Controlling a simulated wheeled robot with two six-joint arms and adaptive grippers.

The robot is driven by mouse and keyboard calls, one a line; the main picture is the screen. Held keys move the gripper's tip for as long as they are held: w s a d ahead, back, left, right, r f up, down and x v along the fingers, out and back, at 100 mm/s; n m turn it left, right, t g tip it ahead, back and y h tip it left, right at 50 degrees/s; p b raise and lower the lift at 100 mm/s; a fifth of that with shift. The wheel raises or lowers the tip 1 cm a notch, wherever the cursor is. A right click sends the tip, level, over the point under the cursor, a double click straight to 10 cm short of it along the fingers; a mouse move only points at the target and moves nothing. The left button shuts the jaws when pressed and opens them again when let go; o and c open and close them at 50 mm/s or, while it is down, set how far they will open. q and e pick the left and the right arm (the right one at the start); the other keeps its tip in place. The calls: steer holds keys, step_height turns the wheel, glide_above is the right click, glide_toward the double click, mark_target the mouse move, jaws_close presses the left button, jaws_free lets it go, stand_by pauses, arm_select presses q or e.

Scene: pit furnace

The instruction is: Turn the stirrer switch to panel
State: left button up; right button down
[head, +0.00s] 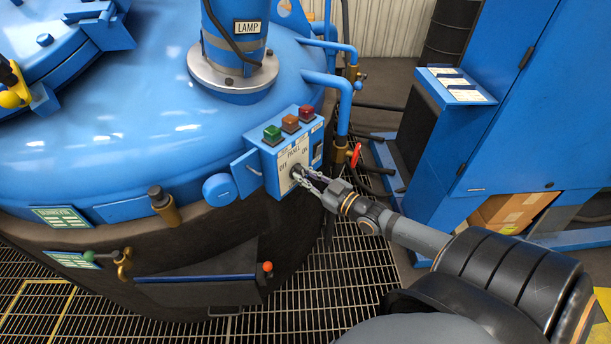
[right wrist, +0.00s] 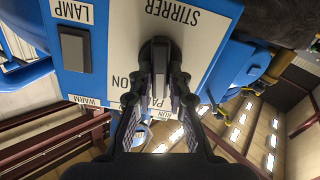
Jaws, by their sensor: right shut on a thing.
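The stirrer switch (right wrist: 160,55) is a dark knob with a grey bar on a white plate marked STIRRER (right wrist: 190,30). In the right wrist view, which is upside down, the bar runs up and down, in line with the partly hidden PANEL label. ON is beside it; OFF shows in the head view. Which end of the bar points cannot be told. My right gripper (head: 303,177) is at the blue control box (head: 254,161), its fingers (right wrist: 160,105) closed around the knob from both sides. My left gripper is not in view.
Green (head: 272,134), orange (head: 290,123) and red (head: 306,113) indicators sit on the box. A lamp rocker switch (right wrist: 75,50) is close to the knob. A red-handled valve (head: 354,155) and blue pipes stand right of the box. Grating floor (head: 340,280) lies below.

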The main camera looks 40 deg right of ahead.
steer(key=shift+d+m, duration=0.1)
steer(key=shift+m, duration=1.2)
steer(key=c, duration=1.3)
jaws_free()
steer(key=shift+s, duration=0.1)
steer(key=shift+v, duration=3.65)
